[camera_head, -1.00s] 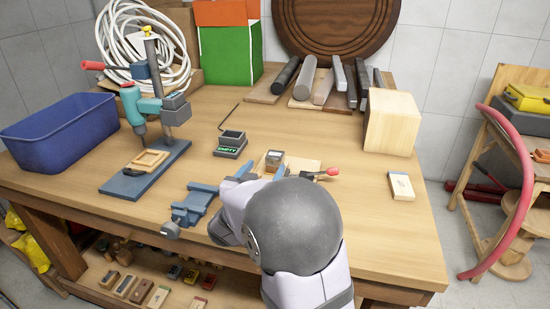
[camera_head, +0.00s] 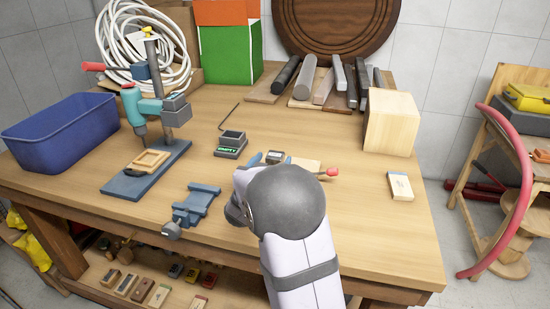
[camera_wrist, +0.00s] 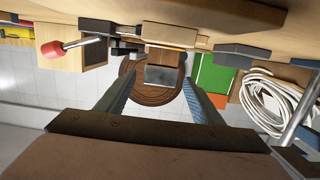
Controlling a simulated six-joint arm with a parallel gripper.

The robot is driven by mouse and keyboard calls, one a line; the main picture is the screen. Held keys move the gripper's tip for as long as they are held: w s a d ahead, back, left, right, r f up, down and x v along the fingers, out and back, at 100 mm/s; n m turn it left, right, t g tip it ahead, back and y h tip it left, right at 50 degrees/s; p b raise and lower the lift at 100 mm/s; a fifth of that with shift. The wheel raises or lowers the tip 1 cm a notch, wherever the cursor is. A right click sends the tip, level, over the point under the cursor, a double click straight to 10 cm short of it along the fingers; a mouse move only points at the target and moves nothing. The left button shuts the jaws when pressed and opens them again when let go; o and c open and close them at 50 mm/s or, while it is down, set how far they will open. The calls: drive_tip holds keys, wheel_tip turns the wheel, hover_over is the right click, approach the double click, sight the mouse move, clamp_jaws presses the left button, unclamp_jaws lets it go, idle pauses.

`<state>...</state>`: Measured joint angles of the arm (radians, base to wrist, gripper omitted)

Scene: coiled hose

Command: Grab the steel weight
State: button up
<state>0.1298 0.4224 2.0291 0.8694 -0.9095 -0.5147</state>
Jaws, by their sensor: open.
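The steel weight (camera_head: 274,156) is a small grey-topped block in the middle of the bench, partly hidden by my gripper in the head view. In the wrist view, which is upside down, the weight (camera_wrist: 161,75) shows a grey face and lies ahead, between the lines of my two fingers. My gripper (camera_wrist: 158,84) is open with nothing held, its blue fingers spread to either side of the weight. In the head view only the tips of my gripper (camera_head: 272,160) show, close by the weight; I cannot tell whether they touch it.
A small device marked EMPTY (camera_head: 230,145) stands left of the weight. A pale board (camera_head: 305,169) and a red-tipped lever (camera_head: 331,171) lie to its right. A blue vise (camera_head: 196,204) is at front left. A wooden block (camera_head: 392,122) stands at right.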

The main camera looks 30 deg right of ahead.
drive_tip(key=shift+w+d, duration=0.2)
drive_tip(key=shift+c, duration=0.2)
